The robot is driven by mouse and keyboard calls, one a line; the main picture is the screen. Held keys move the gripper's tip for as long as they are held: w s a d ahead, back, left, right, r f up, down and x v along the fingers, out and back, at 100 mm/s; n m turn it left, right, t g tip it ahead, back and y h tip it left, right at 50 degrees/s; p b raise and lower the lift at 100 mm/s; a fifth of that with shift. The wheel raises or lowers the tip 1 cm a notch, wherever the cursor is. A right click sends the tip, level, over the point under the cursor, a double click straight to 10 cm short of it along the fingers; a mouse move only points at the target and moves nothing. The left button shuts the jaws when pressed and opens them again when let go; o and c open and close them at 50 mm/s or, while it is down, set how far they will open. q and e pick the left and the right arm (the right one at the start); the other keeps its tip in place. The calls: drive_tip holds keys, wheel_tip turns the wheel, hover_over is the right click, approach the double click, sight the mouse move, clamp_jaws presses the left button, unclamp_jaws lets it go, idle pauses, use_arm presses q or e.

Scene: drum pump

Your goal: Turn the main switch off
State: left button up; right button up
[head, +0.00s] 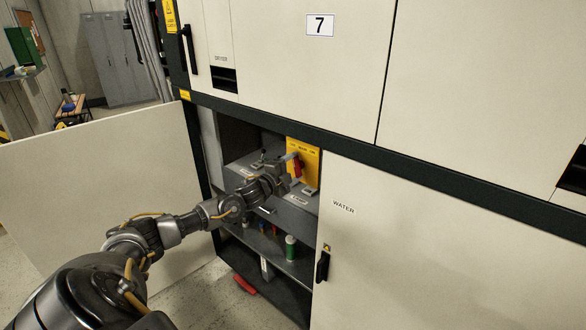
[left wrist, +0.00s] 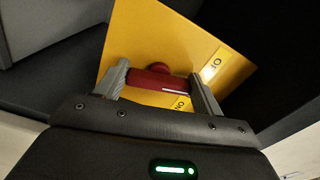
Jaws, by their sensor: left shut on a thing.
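The main switch has a red handle (head: 298,168) on a yellow plate (head: 311,158) inside the open cabinet bay. In the left wrist view the red handle (left wrist: 155,80) lies between the two grey fingers, across the yellow plate (left wrist: 165,35). A white line marks the handle's near side. An "ON" label (left wrist: 181,103) sits close to the handle's right part, and a second label, partly readable as "OF" (left wrist: 213,65), sits further up and right. My left gripper (head: 286,172) is shut on the red handle. My right gripper is in neither view.
The open cabinet door (head: 100,170) stands at the left, beside my left arm. The closed WATER door (head: 400,250) is on the right. A lower shelf holds a green-and-white bottle (head: 290,247) and small items. A red object (head: 245,285) lies below the shelf.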

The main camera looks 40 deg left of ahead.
use_arm(q)
drive_tip(key=n, duration=0.3)
drive_tip(key=n+p, duration=0.1)
drive_tip(key=n, duration=0.1)
drive_tip(key=shift+d+f+n, duration=0.1)
drive_tip(key=shift+f+n, duration=0.1)
drive_tip(key=shift+n, duration=0.5)
drive_tip(key=o, duration=1)
drive_tip(key=s+b, duration=0.2)
drive_tip(key=s, duration=0.9)
drive_tip(key=shift+b, duration=0.35)
